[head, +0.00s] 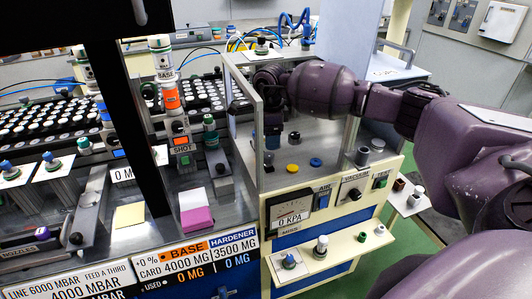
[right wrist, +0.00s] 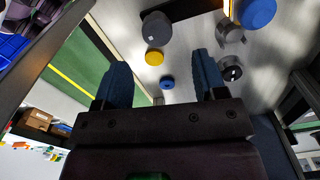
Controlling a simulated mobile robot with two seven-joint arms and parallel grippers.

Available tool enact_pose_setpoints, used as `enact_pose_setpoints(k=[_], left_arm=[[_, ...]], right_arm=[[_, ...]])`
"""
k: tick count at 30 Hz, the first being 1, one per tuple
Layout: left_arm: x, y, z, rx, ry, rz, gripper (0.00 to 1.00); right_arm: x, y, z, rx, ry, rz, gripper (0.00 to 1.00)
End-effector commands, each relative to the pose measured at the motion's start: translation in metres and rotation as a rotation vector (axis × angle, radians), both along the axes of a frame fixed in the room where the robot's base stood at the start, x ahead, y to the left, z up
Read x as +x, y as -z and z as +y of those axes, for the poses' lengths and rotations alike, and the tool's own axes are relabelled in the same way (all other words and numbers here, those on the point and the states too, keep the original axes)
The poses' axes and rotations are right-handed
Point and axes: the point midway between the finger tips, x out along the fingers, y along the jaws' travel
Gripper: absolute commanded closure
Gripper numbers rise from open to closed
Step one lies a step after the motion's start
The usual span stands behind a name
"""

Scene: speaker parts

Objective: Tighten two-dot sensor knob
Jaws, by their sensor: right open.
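My right gripper (head: 271,138) reaches down into the open-fronted metal chamber in the head view. In the right wrist view its two blue fingers (right wrist: 162,62) stand wide apart with nothing between them. Beyond the fingers are a yellow cap (right wrist: 154,57) and a small blue cap (right wrist: 167,83). A black knob (right wrist: 230,68) with a pale mark is beside the right finger. A dark grey round part (right wrist: 157,28) with a small pale mark lies farther up. I cannot tell which part carries two dots. My left gripper is not in view.
The chamber's metal frame (head: 256,95) stands close around my right gripper. A panel with a pressure gauge (head: 291,211) is below it. Trays of small parts (head: 40,118) fill the left. A small side table (head: 405,205) stands at right.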

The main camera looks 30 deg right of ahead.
Motion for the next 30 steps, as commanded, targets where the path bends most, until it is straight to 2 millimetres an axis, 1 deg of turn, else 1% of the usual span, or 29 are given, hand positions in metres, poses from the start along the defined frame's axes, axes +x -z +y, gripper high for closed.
enact_pose_setpoints(k=[5, 12, 16, 21, 29, 30], left_arm=[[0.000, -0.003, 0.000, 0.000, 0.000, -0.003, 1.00], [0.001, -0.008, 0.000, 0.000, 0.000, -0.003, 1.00], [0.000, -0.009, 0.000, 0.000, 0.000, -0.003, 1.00], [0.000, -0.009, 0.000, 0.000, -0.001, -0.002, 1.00], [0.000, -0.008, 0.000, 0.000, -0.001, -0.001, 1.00], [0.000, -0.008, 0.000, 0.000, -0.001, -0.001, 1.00]], right_arm=[[0.000, 0.016, 0.001, 0.001, 0.000, 0.004, 0.35], [0.000, 0.050, 0.001, 0.002, 0.000, 0.002, 0.35], [0.000, 0.064, 0.001, 0.003, 0.000, 0.002, 0.35], [0.000, 0.073, 0.001, 0.001, 0.000, 0.001, 0.35], [0.000, 0.074, 0.001, 0.001, 0.000, 0.001, 0.35], [0.000, 0.074, 0.001, 0.001, 0.000, 0.001, 0.40]])
